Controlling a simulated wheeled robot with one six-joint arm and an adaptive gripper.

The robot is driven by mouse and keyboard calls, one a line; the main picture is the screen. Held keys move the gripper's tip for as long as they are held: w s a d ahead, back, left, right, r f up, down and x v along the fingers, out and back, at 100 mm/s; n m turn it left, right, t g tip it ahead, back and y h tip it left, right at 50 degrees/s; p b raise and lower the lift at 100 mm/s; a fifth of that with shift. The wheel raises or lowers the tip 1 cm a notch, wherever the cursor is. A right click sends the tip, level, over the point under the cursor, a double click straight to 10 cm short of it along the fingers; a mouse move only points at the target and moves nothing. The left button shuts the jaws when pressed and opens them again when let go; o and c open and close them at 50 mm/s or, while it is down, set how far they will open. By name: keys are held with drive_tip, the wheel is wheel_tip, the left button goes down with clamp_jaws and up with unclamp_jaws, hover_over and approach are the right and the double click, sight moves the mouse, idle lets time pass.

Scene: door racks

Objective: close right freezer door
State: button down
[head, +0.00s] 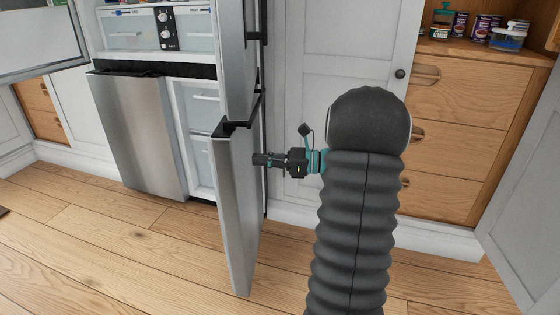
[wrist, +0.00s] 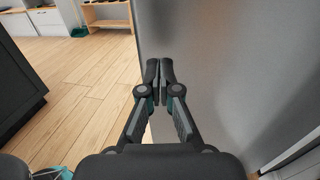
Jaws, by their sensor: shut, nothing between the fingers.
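The right freezer door (head: 238,210) stands wide open, jutting out from the fridge's lower right side toward the camera. My gripper (head: 258,160) is on the right of this door, with its fingertips close to the door's surface; I cannot tell whether they touch. In the wrist view my gripper (wrist: 160,70) is shut and empty, and a smooth grey panel (wrist: 215,70), which looks like the door, fills the right side beside the fingers. The freezer opening (head: 198,130) with its white drawers shows left of the door.
The left freezer door (head: 142,130) is shut. The upper right fridge door (head: 237,60) is open above the right freezer door, and the upper left door (head: 40,40) is open too. White cabinets (head: 345,60) and wooden drawers (head: 465,130) stand to the right. The wooden floor (head: 120,250) in front is clear.

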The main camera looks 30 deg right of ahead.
sight(236, 158)
drive_tip(key=shift+x, duration=2.05)
